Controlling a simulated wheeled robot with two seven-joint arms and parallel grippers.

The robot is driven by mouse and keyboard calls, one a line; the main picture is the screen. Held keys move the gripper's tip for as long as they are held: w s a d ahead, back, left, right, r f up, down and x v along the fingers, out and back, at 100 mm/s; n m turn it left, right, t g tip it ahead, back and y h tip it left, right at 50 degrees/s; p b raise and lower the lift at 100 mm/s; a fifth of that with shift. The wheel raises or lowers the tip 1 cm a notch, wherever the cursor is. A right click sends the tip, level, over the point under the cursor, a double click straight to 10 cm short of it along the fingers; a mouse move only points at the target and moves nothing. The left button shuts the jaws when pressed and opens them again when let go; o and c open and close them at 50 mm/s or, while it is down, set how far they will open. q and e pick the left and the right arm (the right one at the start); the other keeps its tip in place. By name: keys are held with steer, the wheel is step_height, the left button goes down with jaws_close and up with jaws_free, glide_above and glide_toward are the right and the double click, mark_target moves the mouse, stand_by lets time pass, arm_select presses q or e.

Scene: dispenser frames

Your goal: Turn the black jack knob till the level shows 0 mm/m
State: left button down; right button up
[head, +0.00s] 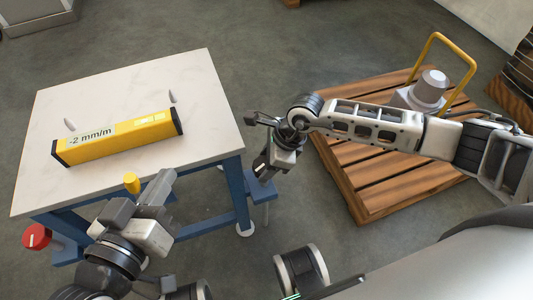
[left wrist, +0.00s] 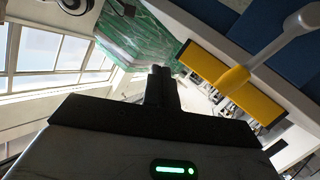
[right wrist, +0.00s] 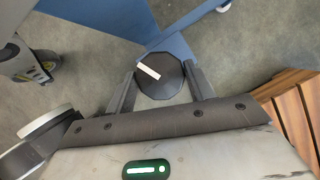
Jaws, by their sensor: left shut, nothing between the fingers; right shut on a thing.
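The yellow level (head: 118,136) lies on the pale table top (head: 190,80) and its display reads -2 mm/m. The black jack knob (right wrist: 160,78), with a white mark on its face, sits between the fingers of my right gripper (right wrist: 160,88), which is shut on it beside the blue table frame. In the head view the knob is hidden behind my right gripper (head: 262,172). My left gripper (head: 165,185) is shut and empty in front of the table's near edge; its closed fingers also show in the left wrist view (left wrist: 160,85).
A red knob (head: 37,236) is at the table's left front corner. A yellow knob (head: 131,182) is at the near edge, close to my left gripper. A wooden pallet (head: 375,190) with a grey device (head: 428,90) and yellow handle stands at the right, under my right arm.

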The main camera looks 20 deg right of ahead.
steer(key=m+p, duration=0.2)
steer(key=m+t+h+p, duration=0.1)
steer(key=shift+s+r+m, duration=0.15)
steer(key=shift+r+m, duration=0.1)
steer(key=shift+m, duration=0.15)
steer(key=m+p, duration=0.2)
steer(key=shift+m+t+h, duration=0.3)
steer(key=shift+m+t, duration=0.1)
steer(key=shift+a+f+m+t+h+p, duration=0.15)
steer(key=shift+m+t+h+p, duration=0.35)
steer(key=shift+m, duration=0.7)
arm_select(q)
steer(key=shift+s+a+f+m+g+y, duration=0.15)
steer(key=shift+a+f+g+y, duration=0.25)
steer(key=shift+f, duration=0.2)
steer(key=shift+a+f+m+g+y, duration=0.2)
steer(key=shift+a+f+g+y, duration=0.15)
steer(key=shift+f+g, duration=0.25)
steer(key=shift+s+a+f+m+g+y, duration=0.15)
steer(key=shift+a+f+g+y, duration=0.15)
steer(key=shift+f+g+y, duration=0.25)
arm_select(e)
steer(key=shift+f+m+h, duration=0.1)
steer(key=shift+m+h, duration=0.3)
steer(key=shift+m, duration=0.9)
arm_select(q)
steer(key=shift+w+f, duration=0.1)
